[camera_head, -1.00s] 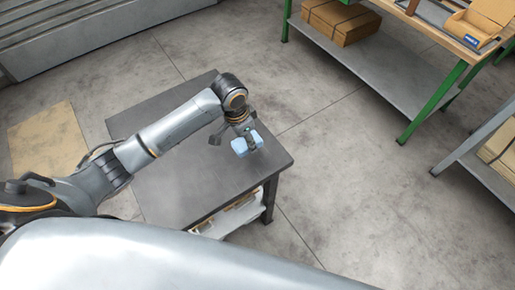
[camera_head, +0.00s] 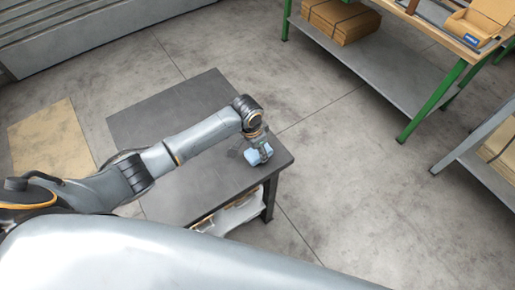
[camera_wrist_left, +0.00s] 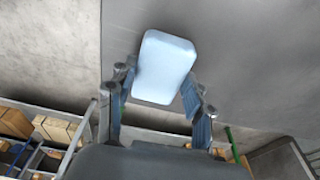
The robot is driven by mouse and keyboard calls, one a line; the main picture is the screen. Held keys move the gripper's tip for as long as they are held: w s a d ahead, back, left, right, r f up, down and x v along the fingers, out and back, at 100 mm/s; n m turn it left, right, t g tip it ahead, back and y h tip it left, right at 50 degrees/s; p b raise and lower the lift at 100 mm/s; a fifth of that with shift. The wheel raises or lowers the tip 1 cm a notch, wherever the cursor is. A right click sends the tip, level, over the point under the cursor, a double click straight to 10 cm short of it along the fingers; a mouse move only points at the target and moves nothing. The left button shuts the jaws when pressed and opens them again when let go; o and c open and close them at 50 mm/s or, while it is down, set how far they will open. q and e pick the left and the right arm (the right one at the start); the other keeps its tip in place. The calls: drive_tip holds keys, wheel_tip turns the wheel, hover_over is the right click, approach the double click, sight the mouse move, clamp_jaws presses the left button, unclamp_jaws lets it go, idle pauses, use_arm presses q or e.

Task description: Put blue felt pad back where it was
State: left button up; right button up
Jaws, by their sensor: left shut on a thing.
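The blue felt pad (camera_head: 258,155) is a pale blue block near the right end of the dark table (camera_head: 200,190). My left gripper (camera_head: 262,146) is shut on it from above. In the left wrist view the pad (camera_wrist_left: 165,67) sits between the two fingertips of my left gripper (camera_wrist_left: 160,88), with the grey tabletop (camera_wrist_left: 240,60) behind it. I cannot tell whether the pad touches the tabletop. My right gripper is not in view.
The tabletop left of the pad is bare. White and brown items (camera_head: 232,214) lie on the shelf under it. A green-legged bench (camera_head: 445,95) with cardboard boxes (camera_head: 340,20) stands at the back right. A tan mat (camera_head: 48,140) lies on the floor at left.

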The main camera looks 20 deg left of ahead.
sight(253, 154)
use_arm(q)
drive_tip(key=o, duration=1)
wheel_tip(253, 154, up, 12)
drive_tip(key=s+a, duration=0.1)
drive_tip(key=shift+s, duration=0.2)
